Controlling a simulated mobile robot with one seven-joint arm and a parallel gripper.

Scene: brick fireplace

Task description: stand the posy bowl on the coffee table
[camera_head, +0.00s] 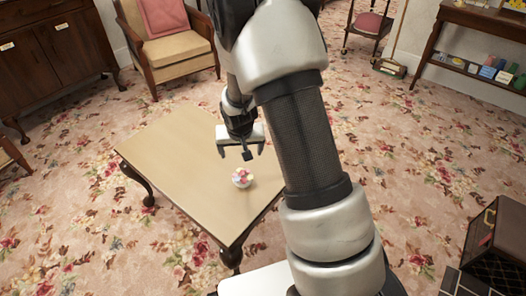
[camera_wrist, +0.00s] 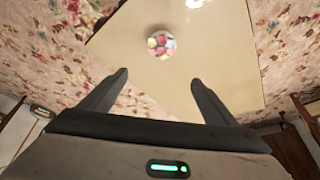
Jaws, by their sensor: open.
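The posy bowl (camera_head: 242,178) is small and round with pink and pale flowers. It stands upright on the coffee table (camera_head: 175,155), near the table's right side. My gripper (camera_head: 241,152) is open and empty, above the table and apart from the bowl. In the wrist view the bowl (camera_wrist: 161,44) lies beyond the spread fingertips of my gripper (camera_wrist: 158,80), near the top of the picture. The bare tabletop (camera_wrist: 205,55) shows around it. My arm hides part of the floor to the right of the table.
An armchair (camera_head: 172,50) with a pink cushion stands behind the table. A dark sideboard (camera_head: 50,65) is at the back left, and a shelf unit (camera_head: 480,40) at the back right. A dark box (camera_head: 497,240) is at lower right. Open flowered carpet (camera_head: 420,140) lies right of my arm.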

